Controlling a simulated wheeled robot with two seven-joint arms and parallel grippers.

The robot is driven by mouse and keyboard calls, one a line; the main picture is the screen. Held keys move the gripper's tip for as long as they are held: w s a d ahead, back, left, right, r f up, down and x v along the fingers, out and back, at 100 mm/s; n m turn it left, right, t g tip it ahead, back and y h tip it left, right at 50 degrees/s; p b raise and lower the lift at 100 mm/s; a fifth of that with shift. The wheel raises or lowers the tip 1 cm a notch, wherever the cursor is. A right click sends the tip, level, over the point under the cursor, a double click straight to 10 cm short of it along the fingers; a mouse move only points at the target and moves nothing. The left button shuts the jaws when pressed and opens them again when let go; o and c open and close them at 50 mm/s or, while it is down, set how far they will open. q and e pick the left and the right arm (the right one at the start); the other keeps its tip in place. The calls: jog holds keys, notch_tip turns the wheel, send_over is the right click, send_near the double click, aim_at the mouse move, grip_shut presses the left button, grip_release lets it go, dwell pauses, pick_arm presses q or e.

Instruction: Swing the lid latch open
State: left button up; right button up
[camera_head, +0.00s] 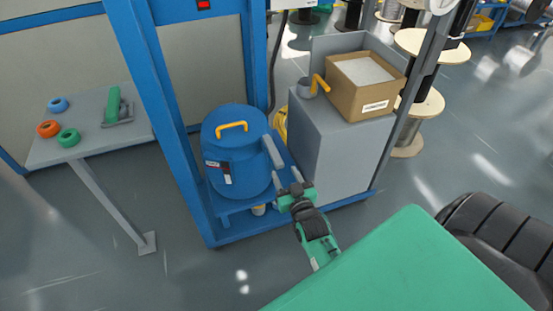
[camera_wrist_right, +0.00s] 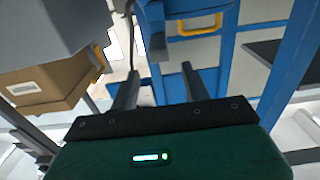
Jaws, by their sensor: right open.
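The blue drum (camera_head: 235,165) stands upright with its lid (camera_head: 229,118) on and a yellow handle on top. The lid latch (camera_head: 272,151), a grey bar, sits at the drum's right side. My right gripper (camera_head: 289,181) is just below and right of the latch. In the right wrist view its two fingers (camera_wrist_right: 159,85) are apart with nothing between them, short of the latch. My left gripper is not in view.
A grey cabinet (camera_head: 340,150) stands close to the right of the drum, with a cardboard box (camera_head: 367,85) and a scoop on top. Blue frame posts (camera_head: 172,110) rise at the left. A side table (camera_head: 85,137) holds coloured rolls. Floor in front is clear.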

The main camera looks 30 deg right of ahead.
aim_at(277, 158)
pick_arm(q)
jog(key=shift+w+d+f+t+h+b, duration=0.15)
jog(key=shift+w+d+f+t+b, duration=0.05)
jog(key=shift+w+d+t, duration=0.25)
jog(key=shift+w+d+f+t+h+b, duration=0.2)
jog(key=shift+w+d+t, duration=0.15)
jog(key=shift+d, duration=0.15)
pick_arm(e)
jog(key=x, duration=0.8)
jog(key=shift+w, duration=0.1)
grip_shut()
